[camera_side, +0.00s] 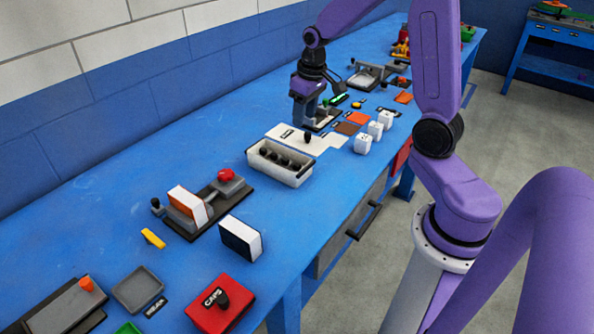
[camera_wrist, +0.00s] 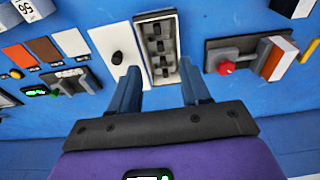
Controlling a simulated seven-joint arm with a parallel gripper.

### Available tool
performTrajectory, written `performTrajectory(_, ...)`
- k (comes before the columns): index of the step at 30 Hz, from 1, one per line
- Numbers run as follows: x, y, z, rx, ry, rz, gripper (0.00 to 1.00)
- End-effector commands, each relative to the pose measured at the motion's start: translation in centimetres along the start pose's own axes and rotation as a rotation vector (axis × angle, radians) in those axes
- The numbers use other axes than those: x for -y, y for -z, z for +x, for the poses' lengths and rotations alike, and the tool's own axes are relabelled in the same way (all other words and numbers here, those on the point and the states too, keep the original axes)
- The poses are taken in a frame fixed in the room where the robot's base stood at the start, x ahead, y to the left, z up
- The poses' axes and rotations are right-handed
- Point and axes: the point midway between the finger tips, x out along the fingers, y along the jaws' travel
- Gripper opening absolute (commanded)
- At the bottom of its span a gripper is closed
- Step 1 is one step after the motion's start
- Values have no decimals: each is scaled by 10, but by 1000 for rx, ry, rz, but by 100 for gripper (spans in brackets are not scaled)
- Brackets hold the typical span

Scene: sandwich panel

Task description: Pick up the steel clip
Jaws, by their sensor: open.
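No piece is plainly marked as the steel clip. The likeliest are several small dark pieces (camera_side: 281,158) lying in a row in a white open tray (camera_side: 293,178). They also show in the wrist view (camera_wrist: 159,46), inside the tray's pale rim (camera_wrist: 174,40). My gripper (camera_side: 303,124) is above the bench, just behind the tray in the side view. In the wrist view my gripper (camera_wrist: 160,82) has its two blue fingers apart with nothing between them. The tray lies ahead of the fingertips in the wrist view.
A white plate with a black knob (camera_wrist: 117,57) lies beside the tray. A dark fixture with a red knob (camera_wrist: 227,67) and an orange-white block (camera_wrist: 275,60) stands to its right. White cubes (camera_side: 362,144) stand near the bench edge. Blue bench (camera_side: 120,180) is clear at left.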

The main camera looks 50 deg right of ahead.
Motion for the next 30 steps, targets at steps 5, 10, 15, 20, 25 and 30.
performTrajectory(5,-5,1,12,2,-2,15,47)
performTrajectory(10,-5,1,40,4,-1,13,47)
performTrajectory(15,-5,1,66,3,-2,14,47)
performTrajectory(20,-5,0,90,4,-2,13,47)
performTrajectory(25,-5,1,111,2,-2,13,47)
performTrajectory(30,-5,1,122,0,-2,13,47)
